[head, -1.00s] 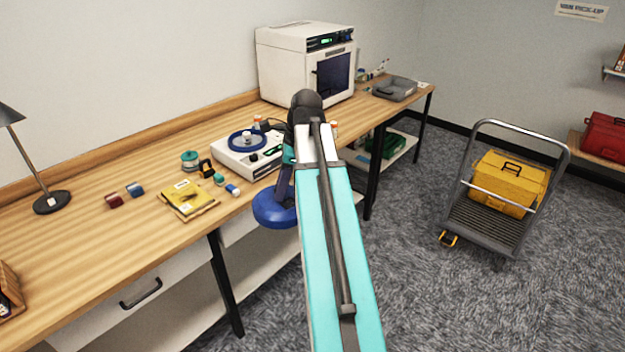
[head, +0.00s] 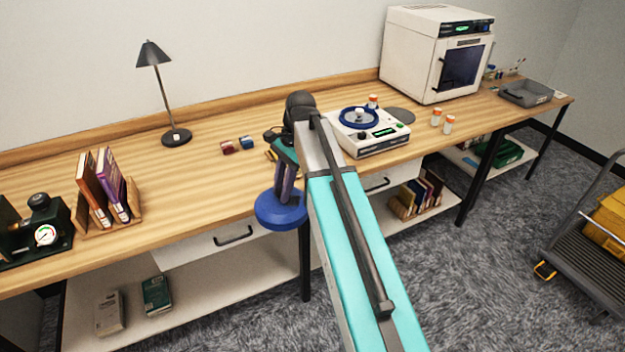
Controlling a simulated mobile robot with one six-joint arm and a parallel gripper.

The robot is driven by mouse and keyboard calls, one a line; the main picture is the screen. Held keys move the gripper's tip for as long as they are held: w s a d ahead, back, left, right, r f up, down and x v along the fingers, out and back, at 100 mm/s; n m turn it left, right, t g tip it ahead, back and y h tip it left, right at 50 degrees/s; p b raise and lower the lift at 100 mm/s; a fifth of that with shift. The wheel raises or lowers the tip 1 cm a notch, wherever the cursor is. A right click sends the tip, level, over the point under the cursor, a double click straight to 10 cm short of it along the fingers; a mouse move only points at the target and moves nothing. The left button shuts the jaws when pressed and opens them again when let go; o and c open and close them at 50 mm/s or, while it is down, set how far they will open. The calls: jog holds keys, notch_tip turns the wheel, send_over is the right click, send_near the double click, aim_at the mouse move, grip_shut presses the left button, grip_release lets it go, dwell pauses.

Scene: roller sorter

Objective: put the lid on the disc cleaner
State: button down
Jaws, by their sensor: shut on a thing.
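The disc cleaner (head: 377,141) is a white box on the bench, right of my arm. On its top is a round blue part (head: 358,119) with a pale knob at its centre; a small display and buttons sit on its sloped front. My gripper (head: 286,188) points down in front of the bench edge and is shut on a round blue lid (head: 281,214). The lid hangs roughly level, left of the cleaner and apart from it. My arm hides the exact grip and part of the bench.
A white cabinet (head: 430,57) stands behind right. The bench's left middle is clear.

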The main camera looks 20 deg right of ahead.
aim_at(270, 201)
jog(key=a+n, duration=0.1)
jog(key=n, duration=0.1)
jog(key=w+a+f, duration=0.1)
jog(key=shift+a+n+g, duration=0.35)
jog(key=shift+n+g, duration=0.05)
jog(key=shift+n+h, duration=0.3)
jog(key=shift+n, duration=0.8)
jog(key=shift+g, duration=0.3)
jog(key=shift+a, duration=0.15)
